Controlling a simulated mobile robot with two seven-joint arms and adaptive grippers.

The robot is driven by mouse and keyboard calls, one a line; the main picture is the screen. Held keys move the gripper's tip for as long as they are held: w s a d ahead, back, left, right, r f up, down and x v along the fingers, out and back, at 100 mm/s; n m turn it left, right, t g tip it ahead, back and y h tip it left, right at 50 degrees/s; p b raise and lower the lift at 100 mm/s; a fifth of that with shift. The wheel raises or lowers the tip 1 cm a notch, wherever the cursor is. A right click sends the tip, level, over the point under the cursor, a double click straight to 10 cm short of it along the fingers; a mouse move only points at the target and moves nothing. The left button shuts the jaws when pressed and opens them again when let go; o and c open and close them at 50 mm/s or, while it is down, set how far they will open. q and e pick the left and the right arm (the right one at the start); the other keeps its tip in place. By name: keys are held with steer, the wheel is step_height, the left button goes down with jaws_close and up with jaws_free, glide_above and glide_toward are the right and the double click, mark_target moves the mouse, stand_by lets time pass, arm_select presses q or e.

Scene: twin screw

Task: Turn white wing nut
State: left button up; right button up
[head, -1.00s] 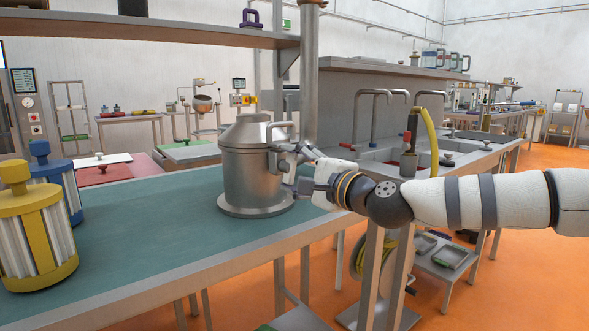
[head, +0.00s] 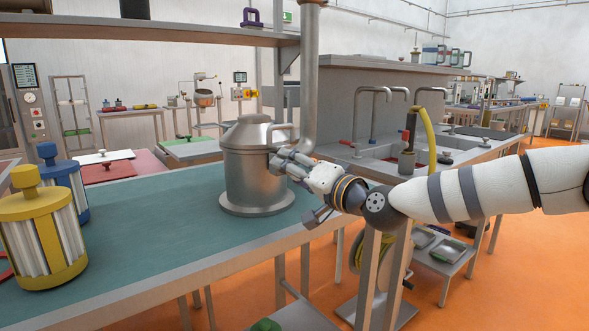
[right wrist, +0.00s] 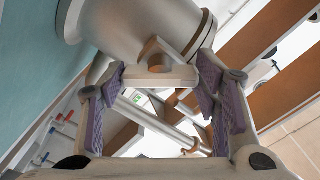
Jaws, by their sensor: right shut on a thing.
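A tall metal vessel (head: 250,165) with a domed lid stands upright on the green-topped bench. My right gripper (head: 280,161) is at the vessel's right side, its wrist rolled. In the right wrist view, the purple-padded fingers of my right gripper (right wrist: 160,80) are shut on the two ends of a pale bar with a round hub, which looks like the white wing nut (right wrist: 160,75). The bar is in front of the vessel's metal wall (right wrist: 140,25). In the head view the fingers hide the nut. My left gripper is not in view.
Yellow (head: 40,235) and blue (head: 68,190) ribbed canisters stand at the left of the bench (head: 150,235). A shelf (head: 150,34) hangs above, and a metal post (head: 309,90) rises behind the vessel. The bench's middle is clear.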

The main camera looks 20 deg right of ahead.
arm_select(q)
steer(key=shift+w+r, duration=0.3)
arm_select(e)
steer(key=shift+n, duration=0.9)
steer(key=o, duration=1.1)
steer(key=shift+o, duration=0.2)
